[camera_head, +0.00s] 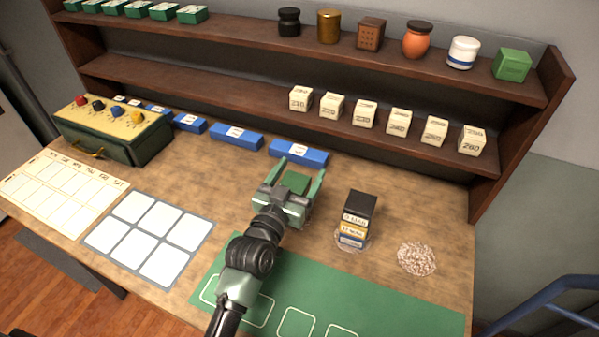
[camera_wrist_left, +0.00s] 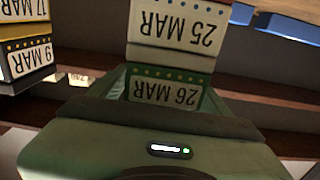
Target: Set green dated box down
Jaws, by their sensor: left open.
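In the left wrist view, the green box (camera_wrist_left: 160,90) shows a label reading 26 MAR, upside down. It appears stacked against a box labelled 25 MAR (camera_wrist_left: 180,28), which the head view hides behind my gripper. My left gripper is open, with its fingers on either side of the green box. Whether a finger touches the box is unclear. My right gripper is not in view.
A black-topped stack of dated boxes (camera_head: 357,215) stands to the right, also in the left wrist view (camera_wrist_left: 25,50). Beyond it is a pile of pale bits (camera_head: 416,258). Blue boxes (camera_head: 298,152) line the back. A green mat (camera_head: 390,310) lies in front.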

